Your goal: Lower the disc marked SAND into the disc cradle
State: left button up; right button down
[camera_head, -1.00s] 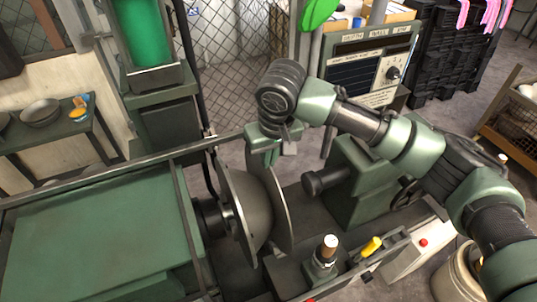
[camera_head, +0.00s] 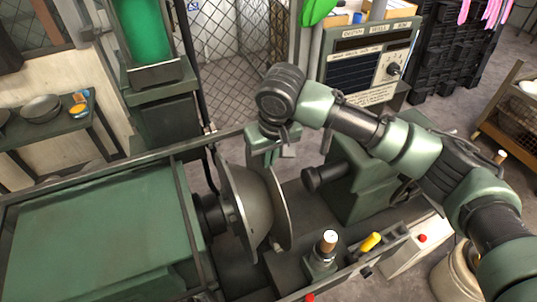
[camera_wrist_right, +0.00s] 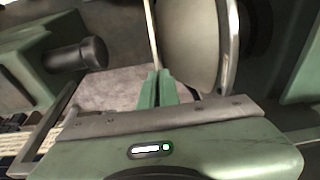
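My right gripper (camera_head: 264,150) is above the lathe, pointing down. In the right wrist view its green fingers (camera_wrist_right: 156,88) are shut on the edge of a thin disc (camera_wrist_right: 152,35), seen nearly edge-on. In the head view the disc (camera_head: 281,212) hangs upright just right of a rounded metal form (camera_head: 252,208) on the lathe, close beside it; I cannot tell whether they touch. No SAND marking is legible on it. I cannot make out the disc cradle for certain. My left gripper is out of view.
The green headstock housing (camera_head: 90,225) lies left, the tailstock (camera_head: 365,185) right. An upright handle (camera_head: 329,240) and a yellow one (camera_head: 370,242) stand in front of the disc. A control panel (camera_head: 372,65) and mesh fence are behind. A bench with bowls (camera_head: 42,108) is far left.

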jog(key=c, duration=1.6)
grip_release()
jog(key=b+v, duration=0.2)
jog(key=v, duration=0.4)
jog(key=shift+s+r, duration=0.15)
jog(key=shift+r, duration=0.1)
jog(key=shift+s+d+r, duration=0.1)
jog(key=shift+r, duration=0.6)
